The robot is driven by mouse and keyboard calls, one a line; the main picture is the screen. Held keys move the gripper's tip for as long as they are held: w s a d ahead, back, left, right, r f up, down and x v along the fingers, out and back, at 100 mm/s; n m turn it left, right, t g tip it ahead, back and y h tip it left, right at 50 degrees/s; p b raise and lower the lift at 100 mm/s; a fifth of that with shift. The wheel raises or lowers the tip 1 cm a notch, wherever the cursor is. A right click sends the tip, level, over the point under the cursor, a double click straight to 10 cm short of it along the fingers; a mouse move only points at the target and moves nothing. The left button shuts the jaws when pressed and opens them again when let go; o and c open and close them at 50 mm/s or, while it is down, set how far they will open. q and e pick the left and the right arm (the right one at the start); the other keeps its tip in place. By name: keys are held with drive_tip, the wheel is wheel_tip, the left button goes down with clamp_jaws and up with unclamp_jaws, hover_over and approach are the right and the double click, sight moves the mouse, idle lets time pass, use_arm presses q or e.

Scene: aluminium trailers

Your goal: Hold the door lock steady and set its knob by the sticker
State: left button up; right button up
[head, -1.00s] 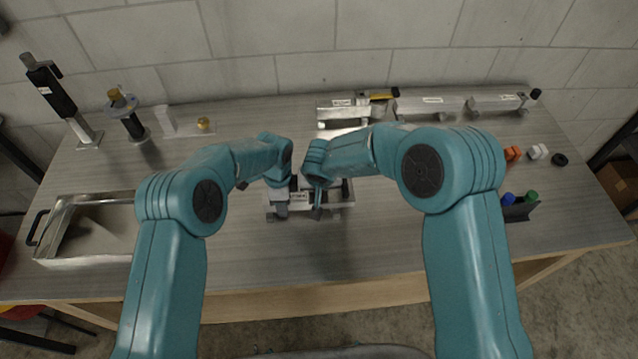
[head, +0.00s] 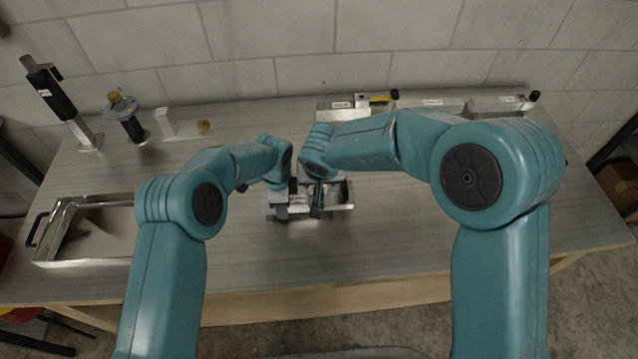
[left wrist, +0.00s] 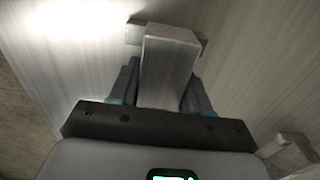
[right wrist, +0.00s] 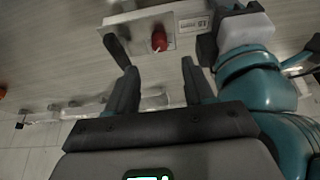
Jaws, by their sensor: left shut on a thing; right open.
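The door lock (head: 347,197) is a pale metal piece on the table, partly hidden by both grippers in the head view. In the right wrist view its plate (right wrist: 133,27) carries a red knob (right wrist: 159,41) with a light mark, and beside it a white sticker (right wrist: 194,23) with small print I cannot read surely. My left gripper (head: 280,209) is shut on a metal bar of the lock (left wrist: 168,66), which shows between its fingers. My right gripper (right wrist: 158,84) is open and empty, apart from the knob; in the head view it (head: 318,208) is over the lock.
A metal tray (head: 45,235) with a black handle stands at the left. A black cylinder on a stand (head: 54,92) and a brass-topped device (head: 128,118) stand at the back left. Labelled metal units (head: 340,110) line the back. The front table strip is clear.

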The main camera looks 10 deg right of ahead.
drive_tip(key=shift+v, duration=1.85)
use_arm(q)
drive_tip(key=o, duration=1.4)
wheel_tip(320, 180, up, 12)
drive_tip(key=shift+f, duration=0.2)
drive_tip(key=shift+s+r, duration=0.1)
drive_tip(key=shift+r, duration=0.05)
use_arm(e)
drive_tip(key=shift+s, duration=0.1)
